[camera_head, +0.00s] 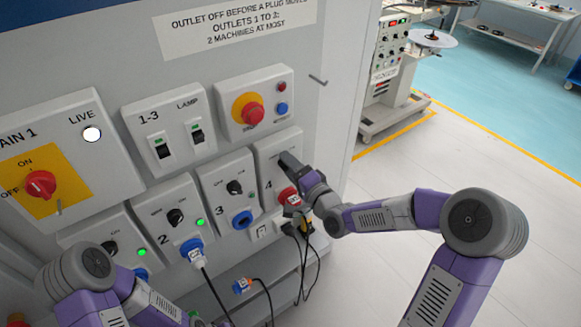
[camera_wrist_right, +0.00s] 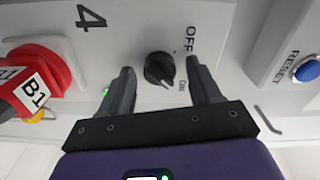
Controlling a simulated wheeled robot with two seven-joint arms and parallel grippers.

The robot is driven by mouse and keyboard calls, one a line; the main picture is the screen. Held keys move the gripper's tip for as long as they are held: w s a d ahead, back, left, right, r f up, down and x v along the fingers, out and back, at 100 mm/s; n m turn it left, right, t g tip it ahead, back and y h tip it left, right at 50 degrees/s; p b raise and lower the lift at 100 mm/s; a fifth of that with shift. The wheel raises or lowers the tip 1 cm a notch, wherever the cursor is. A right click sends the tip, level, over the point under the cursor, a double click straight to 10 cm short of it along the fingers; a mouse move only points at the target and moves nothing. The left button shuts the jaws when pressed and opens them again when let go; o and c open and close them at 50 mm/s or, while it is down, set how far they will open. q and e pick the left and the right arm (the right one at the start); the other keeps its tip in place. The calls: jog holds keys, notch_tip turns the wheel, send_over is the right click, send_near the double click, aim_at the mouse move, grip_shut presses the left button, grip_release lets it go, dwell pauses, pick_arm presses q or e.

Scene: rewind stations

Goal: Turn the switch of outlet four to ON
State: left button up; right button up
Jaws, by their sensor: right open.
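The outlet four panel (camera_head: 267,150) is on the right of the lower row; my right gripper (camera_head: 285,160) is in front of it and hides its switch in the head view. In the right wrist view the black switch knob (camera_wrist_right: 159,68) sits between the two open fingers (camera_wrist_right: 160,64), with a gap on both sides. OFF and ON are printed beside it; its pale pointer mark appears on the ON side. A small green light shows by one finger. A red plug marked B1 (camera_wrist_right: 32,92) is in outlet four. My left gripper is not in view; only its arm shows.
Outlet three (camera_head: 241,218) is empty; outlet two (camera_head: 192,249) holds a blue plug. A red and yellow stop button (camera_head: 250,110) and a blue RESET button (camera_wrist_right: 307,70) are close by. Cables hang below. Open floor (camera_head: 450,165) lies to the right.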

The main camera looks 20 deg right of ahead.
jog(key=v, duration=0.7)
jog(key=shift+s+p, duration=0.3)
jog(key=shift+p, duration=0.05)
